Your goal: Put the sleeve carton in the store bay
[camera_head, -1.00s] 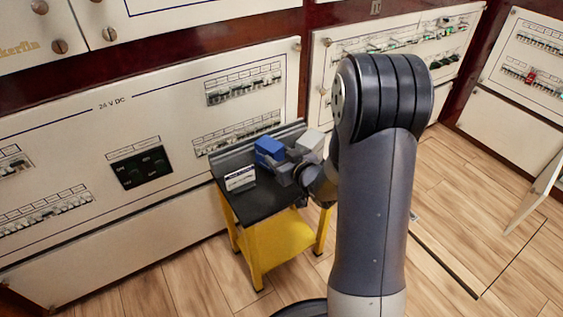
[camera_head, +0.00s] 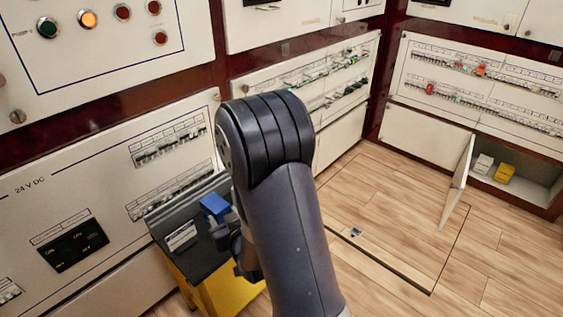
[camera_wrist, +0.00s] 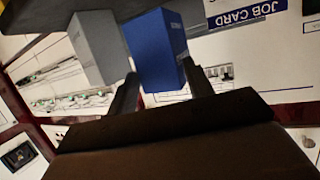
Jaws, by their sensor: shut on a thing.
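A blue carton (camera_head: 214,206) is at the black-topped yellow trolley (camera_head: 196,258). My gripper (camera_wrist: 160,88) is shut on it, with one finger on each side in the wrist view, where the blue carton (camera_wrist: 154,52) shows large. I cannot tell whether it touches the trolley top. No readable label shows whether it is the sleeve carton. A grey box (camera_wrist: 98,46) stands close beside it in the wrist view; my arm hides it in the head view. An open low bay (camera_head: 541,190), seemingly the store bay, is in the right cabinet.
The bay holds a white box (camera_head: 483,163) and a yellow box (camera_head: 504,173). Its open door (camera_head: 457,183) sticks out into the room. Wooden floor (camera_head: 385,215) is clear between trolley and bay, apart from a small floor fitting (camera_head: 356,232).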

